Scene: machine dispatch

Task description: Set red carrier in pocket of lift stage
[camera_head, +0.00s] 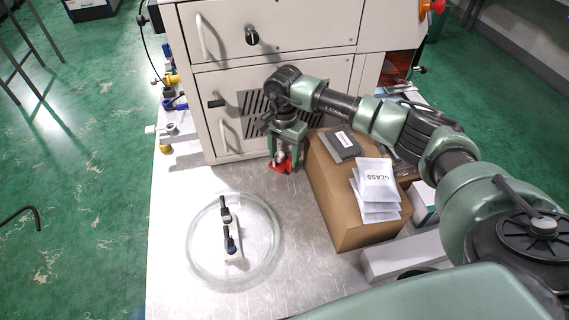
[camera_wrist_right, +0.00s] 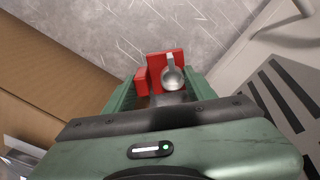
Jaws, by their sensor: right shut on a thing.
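The red carrier (camera_head: 279,168) is low over the pale worktop in the head view, just in front of the grey cabinet. My right gripper (camera_head: 285,154) points down and is shut on it. In the right wrist view the red carrier (camera_wrist_right: 154,66) sits between the green fingers of my right gripper (camera_wrist_right: 160,88), with a round silvery part (camera_wrist_right: 172,76) at it. I cannot tell whether the carrier touches the worktop. I cannot pick out a lift stage or its pocket for sure. My left gripper is not in view.
A cardboard box (camera_head: 335,205) with white packets (camera_head: 376,183) on top stands right of the gripper. The grey cabinet (camera_head: 225,80) rises behind. A clear round dish (camera_head: 205,275) holds a small white piece with black knobs (camera_head: 233,240). Small parts lie at the left edge.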

